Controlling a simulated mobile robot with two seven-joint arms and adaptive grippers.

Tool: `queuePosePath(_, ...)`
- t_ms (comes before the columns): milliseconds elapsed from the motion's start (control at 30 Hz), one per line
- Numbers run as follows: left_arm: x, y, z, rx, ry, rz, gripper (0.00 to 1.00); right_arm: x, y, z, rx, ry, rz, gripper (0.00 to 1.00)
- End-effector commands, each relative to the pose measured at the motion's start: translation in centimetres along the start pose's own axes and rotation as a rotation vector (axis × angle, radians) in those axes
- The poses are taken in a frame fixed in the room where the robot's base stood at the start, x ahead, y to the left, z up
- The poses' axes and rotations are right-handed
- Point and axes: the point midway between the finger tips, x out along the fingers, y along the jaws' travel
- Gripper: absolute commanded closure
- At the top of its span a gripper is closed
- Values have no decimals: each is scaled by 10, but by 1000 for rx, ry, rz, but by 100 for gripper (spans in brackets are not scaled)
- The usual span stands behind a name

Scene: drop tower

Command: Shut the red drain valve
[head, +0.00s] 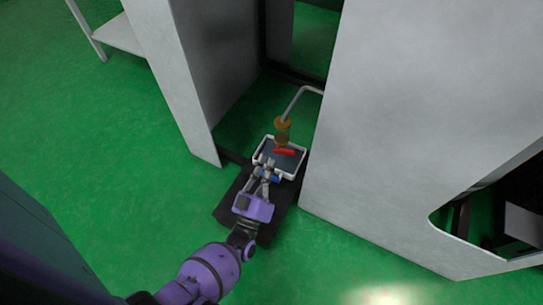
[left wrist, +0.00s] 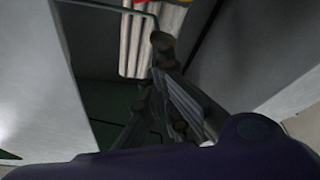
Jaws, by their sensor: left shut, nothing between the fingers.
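The red drain valve shows in the head view as a red handle (head: 285,152) at the lower end of a brass valve body (head: 282,132), on a bent pale pipe (head: 297,100). In the left wrist view, red and yellow bits (left wrist: 168,13) at the top edge appear to be part of the valve, mostly cut off. My left gripper (head: 269,167) is shut and empty, just in front of and below the handle in the head view. Its fingers also show in the left wrist view (left wrist: 158,62). I cannot tell whether they touch the handle. My right gripper is not in view.
A white-rimmed tray (head: 301,167) with a dark inside lies under the valve and gripper. Tall grey panels stand at left (head: 175,80) and right (head: 400,130) of the opening, leaving a narrow gap. Green floor (head: 90,160) is clear at left.

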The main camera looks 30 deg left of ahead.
Motion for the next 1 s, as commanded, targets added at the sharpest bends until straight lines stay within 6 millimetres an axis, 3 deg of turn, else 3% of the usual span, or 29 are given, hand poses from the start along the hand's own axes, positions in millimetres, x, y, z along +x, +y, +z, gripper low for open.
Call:
queuePosePath(367, 81, 0, 1, -1, 2, 1, 100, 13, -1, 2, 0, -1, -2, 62)
queuePosePath(433, 73, -2, 17, -2, -5, -3, 100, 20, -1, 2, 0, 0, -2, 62)
queuePosePath(600, 68, -1, 33, -3, -2, -2, 100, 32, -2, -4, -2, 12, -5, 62)
queuePosePath(1000, 65, 0, 38, -2, -1, -1, 100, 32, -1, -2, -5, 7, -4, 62)
